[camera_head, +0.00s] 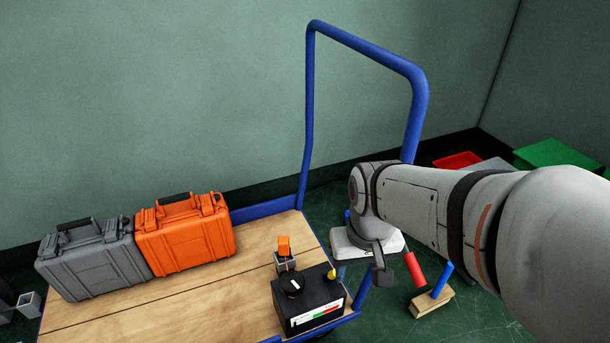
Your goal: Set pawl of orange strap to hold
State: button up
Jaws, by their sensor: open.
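A small orange piece (284,245) stands upright on a grey metal bracket (285,264) on the cart deck; it may belong to the orange strap. A black box (308,305) with a round black knob (292,284), a small yellow knob (331,274) and a white, green and red label stands just in front of it. I cannot make out a strap run or a pawl. My gripper (381,268) is open and empty, right of the black box beside the cart's right edge. Its white body hides part of the cart handle's foot.
The wooden cart deck (190,310) carries a grey case (92,268) and an orange case (187,243) at left. The blue handle (308,110) rises behind. Red and blue handled items (441,280) with a wooden block lie right, near green (560,155) and red bins (457,160).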

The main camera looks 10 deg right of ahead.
aim_at(330, 276)
jog(key=z, duration=0.25)
jog(key=k, duration=1.5)
jog(key=u, duration=0.1)
jog(key=i, duration=1)
jog(key=u, duration=0.05)
